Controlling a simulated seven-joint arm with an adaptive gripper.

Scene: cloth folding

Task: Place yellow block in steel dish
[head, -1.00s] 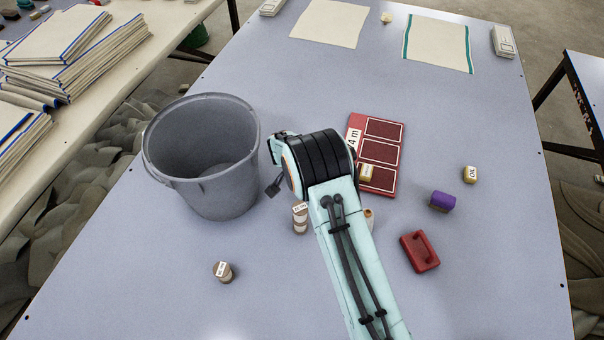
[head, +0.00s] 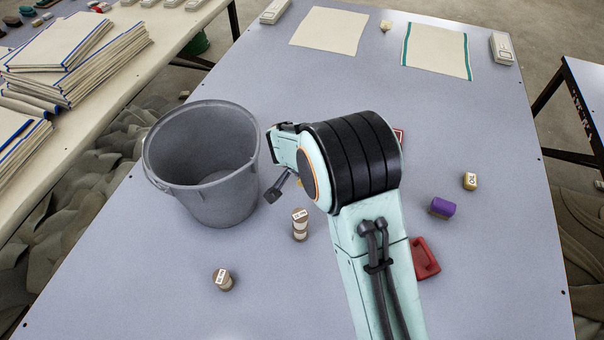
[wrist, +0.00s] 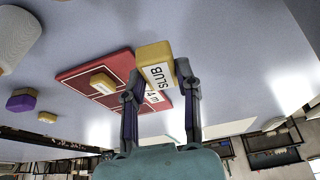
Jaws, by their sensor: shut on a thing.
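My gripper (wrist: 158,82) is shut on a yellow block (wrist: 155,52) with a white label reading "SLUB", seen in the wrist view. The block is gripped between both fingertips, and the red panelled board (wrist: 85,72) shows behind it. A second yellow block (wrist: 102,83) lies on that board. A third yellow block (wrist: 47,117) lies apart on the table; the head view shows it at the right (head: 470,181). I see nothing that is clearly a steel dish.
A large grey bucket (head: 225,205) stands left of my arm. A stack of labelled spools (head: 300,226) and a single spool (head: 223,280) stand nearby. A purple block (head: 442,207) and a red handled object (head: 427,262) are at the right.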

